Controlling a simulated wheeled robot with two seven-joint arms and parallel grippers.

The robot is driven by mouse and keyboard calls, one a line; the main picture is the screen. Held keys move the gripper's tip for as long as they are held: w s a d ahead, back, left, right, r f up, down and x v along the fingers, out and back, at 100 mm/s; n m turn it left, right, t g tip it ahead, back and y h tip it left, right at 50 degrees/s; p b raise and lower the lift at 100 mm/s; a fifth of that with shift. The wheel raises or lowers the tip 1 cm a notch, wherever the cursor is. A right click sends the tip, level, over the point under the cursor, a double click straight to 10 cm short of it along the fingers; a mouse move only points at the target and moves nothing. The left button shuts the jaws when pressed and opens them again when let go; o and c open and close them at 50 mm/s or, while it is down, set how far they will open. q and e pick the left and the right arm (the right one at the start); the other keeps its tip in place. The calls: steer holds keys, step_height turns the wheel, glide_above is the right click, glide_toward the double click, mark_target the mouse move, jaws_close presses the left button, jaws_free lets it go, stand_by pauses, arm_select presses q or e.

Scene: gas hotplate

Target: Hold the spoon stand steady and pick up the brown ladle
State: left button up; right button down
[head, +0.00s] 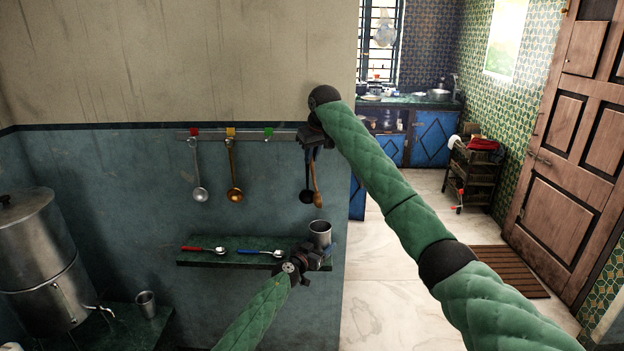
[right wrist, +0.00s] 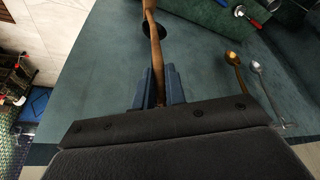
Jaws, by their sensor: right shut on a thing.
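The brown ladle (head: 316,182) hangs down below my right gripper (head: 311,152), by the right end of the wall rail. In the right wrist view the two blue fingers are closed on the brown ladle's handle (right wrist: 154,45). A black ladle (head: 306,196) hangs right beside it; its dark bowl (right wrist: 154,29) shows behind the brown handle. The rail (head: 252,137) with coloured hook tabs is the likely spoon stand. My left gripper (head: 322,256) is low, at the right end of the green shelf, just below a metal cup (head: 319,232). I cannot tell whether it touches the cup or how its jaws are.
A silver ladle (head: 200,192) and a brass ladle (head: 235,194) hang from the rail's left part. A red-handled spoon (head: 204,250) and a blue-handled spoon (head: 262,252) lie on the green shelf (head: 193,262). A large steel urn (head: 40,240) stands at left. The wall ends right of the rail.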

step_height(320, 180, up, 8)
steer(key=shift+r, duration=0.25)
arm_select(q)
steer(key=o, duration=1.1)
